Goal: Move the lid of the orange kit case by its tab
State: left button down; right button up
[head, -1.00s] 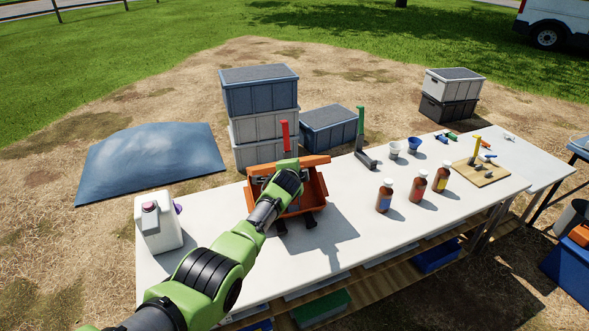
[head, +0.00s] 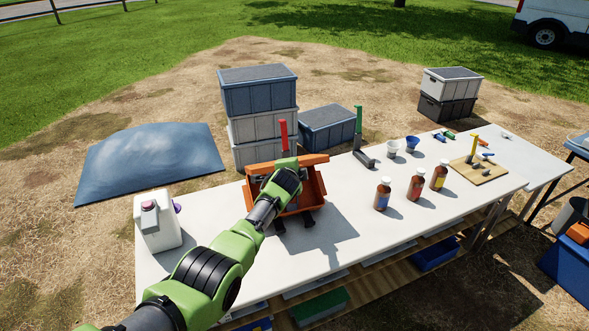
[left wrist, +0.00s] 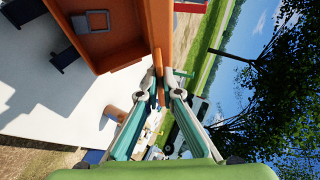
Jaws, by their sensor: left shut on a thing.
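The orange kit case (head: 314,190) stands open on the white table, partly hidden behind my left arm. Its lid (head: 316,160) shows as an orange slab raised along the back of the case. My left gripper (head: 287,163) is at the lid's upper edge, largely hidden by its own wrist. In the left wrist view the fingers (left wrist: 164,92) are closed on a narrow orange piece, the lid's tab (left wrist: 158,62). The orange body of the case (left wrist: 120,45) fills the upper left there, with dark latches at its side. My right gripper is not in view.
A white jug (head: 160,232) stands left of the case. A red-handled tool (head: 284,134) and a green-handled tool (head: 359,130) stand behind and right of it. Brown bottles (head: 382,196), small cups and a wooden board (head: 480,172) are further right. The table front near the case is clear.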

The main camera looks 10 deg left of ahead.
pick_arm(q)
jog(key=c, duration=2.2)
grip_release()
jog(key=shift+w+r, duration=0.1)
jog(key=shift+r, duration=0.15)
jog(key=shift+c, duration=0.2)
jog(key=shift+f, duration=0.1)
jog(key=shift+s, duration=0.25)
jog(key=v, duration=1.1)
jog(key=shift+s+r, duration=0.2)
jog(key=shift+s, duration=0.15)
jog(key=shift+d, duration=0.1)
